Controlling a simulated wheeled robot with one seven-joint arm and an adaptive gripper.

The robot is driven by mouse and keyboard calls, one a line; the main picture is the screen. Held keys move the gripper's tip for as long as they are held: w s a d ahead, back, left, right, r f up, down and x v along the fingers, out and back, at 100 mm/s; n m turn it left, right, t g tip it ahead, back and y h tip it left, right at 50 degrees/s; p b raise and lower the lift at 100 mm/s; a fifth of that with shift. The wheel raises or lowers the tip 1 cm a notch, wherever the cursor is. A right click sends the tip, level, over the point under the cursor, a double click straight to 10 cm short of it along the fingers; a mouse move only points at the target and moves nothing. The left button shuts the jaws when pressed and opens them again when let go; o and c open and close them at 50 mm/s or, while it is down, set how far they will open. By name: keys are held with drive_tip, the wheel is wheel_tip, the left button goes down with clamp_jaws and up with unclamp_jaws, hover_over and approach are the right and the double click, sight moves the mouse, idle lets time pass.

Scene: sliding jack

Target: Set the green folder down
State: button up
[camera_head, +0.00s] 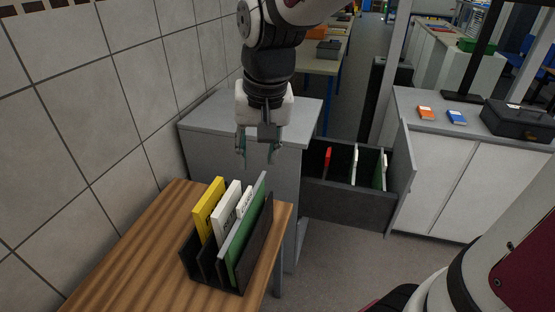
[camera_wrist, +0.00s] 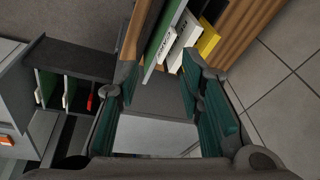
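A green folder (camera_head: 247,232) stands upright in the rightmost slot of a dark file rack (camera_head: 243,283) on the wooden table. It also shows near the top of the wrist view (camera_wrist: 165,30). Another green-sided folder (camera_head: 384,172) stands in the open drawer (camera_head: 350,205) of the grey cabinet, at its right end. My gripper (camera_head: 258,158) points down above and behind the rack, with its fingers spread and nothing between them. In the wrist view my gripper (camera_wrist: 160,72) is also open and empty, apart from the folders.
The rack also holds a yellow folder (camera_head: 208,208) and white ones (camera_head: 227,208). A red folder (camera_head: 327,160) and a white one (camera_head: 354,165) stand in the drawer. The grey cabinet's top (camera_head: 210,116) is close under my arm. The wooden table's left part (camera_head: 130,255) is clear.

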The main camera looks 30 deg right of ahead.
drive_tip(key=s+r+n+t, duration=0.2)
drive_tip(key=s+r+n, duration=0.2)
drive_tip(key=s, duration=0.9)
drive_tip(key=shift+s+r+t, duration=0.25)
drive_tip(key=shift+r+t, duration=0.05)
drive_tip(key=shift+t, duration=0.1)
drive_tip(key=shift+d, duration=0.1)
